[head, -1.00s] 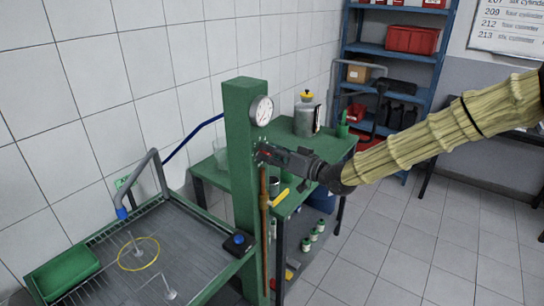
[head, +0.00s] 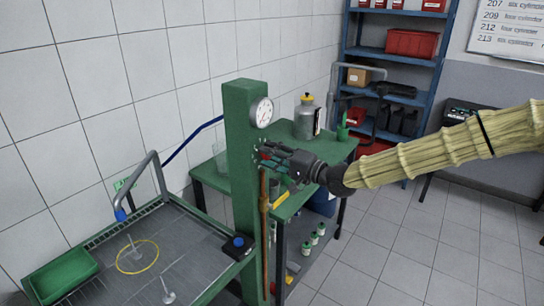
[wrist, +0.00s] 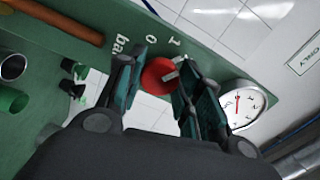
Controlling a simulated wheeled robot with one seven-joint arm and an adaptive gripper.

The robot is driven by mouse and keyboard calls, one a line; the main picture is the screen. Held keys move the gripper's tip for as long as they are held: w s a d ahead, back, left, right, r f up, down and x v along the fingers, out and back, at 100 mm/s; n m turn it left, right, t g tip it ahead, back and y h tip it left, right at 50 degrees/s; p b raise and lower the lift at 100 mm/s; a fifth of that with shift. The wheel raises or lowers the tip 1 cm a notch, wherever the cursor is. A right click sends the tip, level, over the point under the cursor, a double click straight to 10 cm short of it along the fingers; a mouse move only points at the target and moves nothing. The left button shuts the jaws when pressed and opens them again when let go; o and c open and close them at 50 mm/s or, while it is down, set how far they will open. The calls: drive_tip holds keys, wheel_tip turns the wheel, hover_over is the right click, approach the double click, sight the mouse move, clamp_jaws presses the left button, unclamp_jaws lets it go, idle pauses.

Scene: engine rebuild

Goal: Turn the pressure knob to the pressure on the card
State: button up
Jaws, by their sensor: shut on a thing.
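The red pressure knob (wrist: 160,74) sits on the green post (head: 242,180), with a pale pointer mark on its face. My gripper (head: 263,156) reaches the post from the right, just below the round gauge (head: 261,112). In the wrist view my gripper (wrist: 162,78) has one finger on each side of the knob and is shut on it. White print "0", "1" and "bar" stands beside the knob. The white gauge (wrist: 243,106) has a red needle, but its reading is too small to tell. I cannot make out a pressure card.
A green bench (head: 290,150) with a metal canister (head: 305,118) stands behind the post. A copper-coloured pipe (head: 264,225) runs down the post. A grey wash tray (head: 185,240) lies at the left.

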drive_tip(key=shift+m, duration=1.1)
drive_tip(key=o, duration=1)
drive_tip(key=shift+o, duration=0.2)
drive_tip(key=v, duration=1.2)
drive_tip(key=shift+d, duration=0.1)
